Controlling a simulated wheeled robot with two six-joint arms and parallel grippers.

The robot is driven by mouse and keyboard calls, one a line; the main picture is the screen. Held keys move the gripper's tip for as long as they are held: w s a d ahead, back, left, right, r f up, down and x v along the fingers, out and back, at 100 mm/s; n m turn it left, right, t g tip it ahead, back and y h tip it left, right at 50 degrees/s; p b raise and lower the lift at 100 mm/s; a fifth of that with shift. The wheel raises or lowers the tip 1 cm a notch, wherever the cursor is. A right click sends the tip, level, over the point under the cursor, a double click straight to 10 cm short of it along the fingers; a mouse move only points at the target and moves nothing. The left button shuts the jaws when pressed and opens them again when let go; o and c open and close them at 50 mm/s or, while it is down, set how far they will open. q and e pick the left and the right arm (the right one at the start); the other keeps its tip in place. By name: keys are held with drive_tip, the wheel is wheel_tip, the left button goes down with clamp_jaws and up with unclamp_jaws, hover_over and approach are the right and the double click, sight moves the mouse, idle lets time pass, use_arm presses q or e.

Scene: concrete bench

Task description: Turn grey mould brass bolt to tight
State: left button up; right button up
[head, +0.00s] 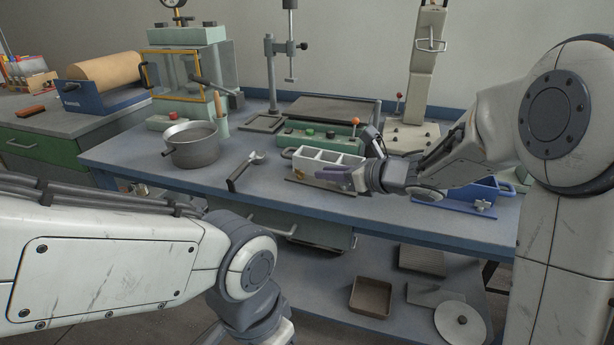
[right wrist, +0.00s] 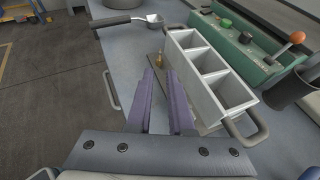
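The grey mould (head: 318,158) is a pale open box with three compartments near the bench's front edge, and it also fills the upper middle of the right wrist view (right wrist: 226,97). A small brass bolt (right wrist: 161,62) shows at the mould's near side in the right wrist view. My right gripper (head: 346,178) is in front of the mould's right part. In the right wrist view its two purple fingers (right wrist: 165,86) are apart, with nothing between them, and point toward the bolt without touching it. My left gripper is out of view.
A ladle (head: 246,170) lies left of the mould, with a grey pot (head: 194,147) farther left. A green box with knobs and a lever (head: 315,138) stands behind. A blue mould with a star knob (head: 455,196) is at the right. The bench's front edge is close.

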sight(302, 171)
drive_tip(key=x, duration=0.7)
drive_tip(key=shift+w+a+f, duration=0.2)
clamp_jaws()
